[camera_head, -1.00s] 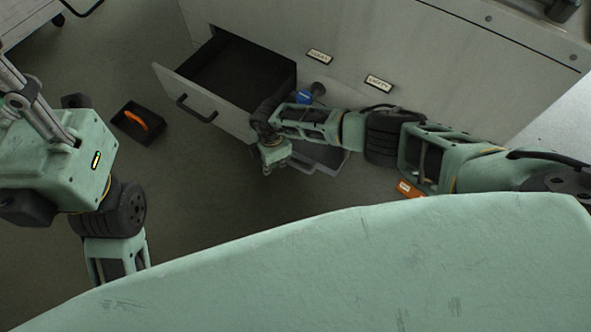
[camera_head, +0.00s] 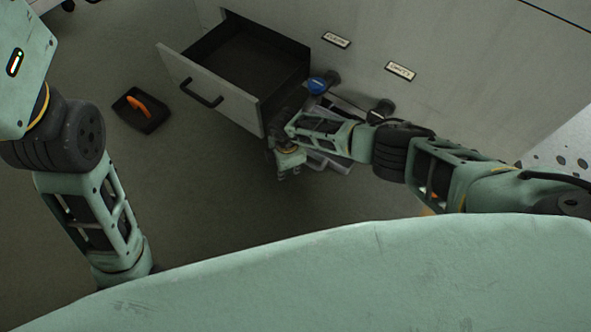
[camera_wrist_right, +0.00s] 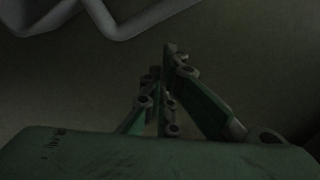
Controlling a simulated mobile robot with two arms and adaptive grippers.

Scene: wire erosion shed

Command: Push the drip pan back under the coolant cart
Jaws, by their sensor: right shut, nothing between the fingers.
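The drip pan (camera_head: 329,162) seems to be the flat grey tray low at the foot of a large grey body (camera_head: 450,110), perhaps the coolant cart. My right arm hides much of the pan. My right gripper (camera_head: 284,177) points down by the pan's left side, shut and empty. I cannot tell whether it touches the pan. In the right wrist view the gripper's fingers (camera_wrist_right: 168,95) are together above bare floor, and a grey bent rim (camera_wrist_right: 120,28), likely the pan's, crosses the top left. My left arm shows at the left, its gripper out of view.
A drawer (camera_head: 185,82) with a black handle stands open just left of my right wrist. A blue-capped part (camera_head: 322,83) sits beside that wrist. A black tray with an orange handle (camera_head: 142,108) lies on the floor at the left. The floor between is clear.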

